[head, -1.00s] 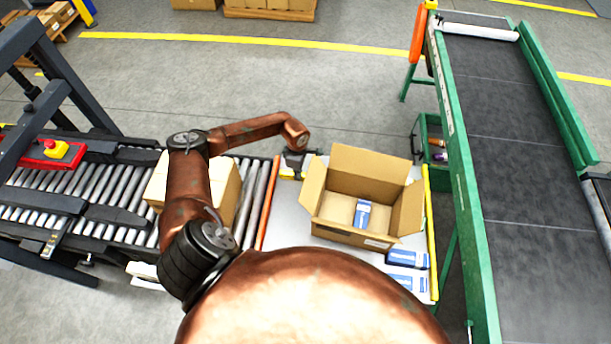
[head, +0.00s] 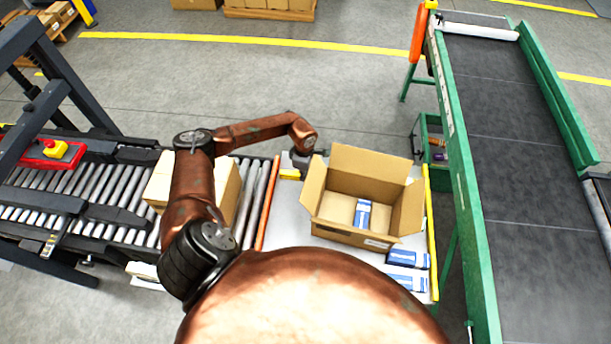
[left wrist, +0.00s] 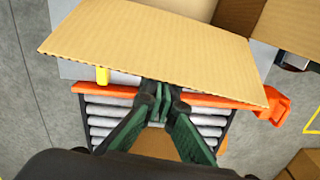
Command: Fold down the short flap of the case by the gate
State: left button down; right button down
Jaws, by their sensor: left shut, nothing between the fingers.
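The open case (head: 347,236) stands on a light table beside the orange gate bar (head: 267,205), its flaps spread. Its left short flap (head: 313,186) stands up and leans outward on the gate side. A blue and white carton (head: 362,214) lies inside. My left gripper (head: 299,160) is at the far end of that flap, on its outer side; the flap partly hides it. In the left wrist view, my left gripper's fingers (left wrist: 161,95) are shut and empty at the edge of a broad cardboard flap (left wrist: 150,45); I cannot tell if they touch. My right gripper is out of view.
Another case (head: 230,190) sits on the rollers (head: 120,195) left of the gate, partly behind my arm. Blue and white cartons (head: 407,259) lie right of the open case. A yellow rail (head: 431,235) edges the table, with a green-sided conveyor (head: 462,180) beyond.

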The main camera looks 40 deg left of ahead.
pick_arm(q)
jog(key=shift+w+d+r+b, duration=0.15)
jog(key=shift+w+d, duration=0.2)
jog(key=shift+d, duration=0.6)
jog(key=shift+w+d+b, duration=0.15)
jog(key=shift+w+d, duration=0.2)
jog(key=shift+d, duration=0.6)
jog(key=shift+w+d+r+b, duration=0.15)
jog(key=shift+w+d, duration=0.2)
jog(key=shift+d, duration=0.6)
jog(key=shift+f, duration=0.1)
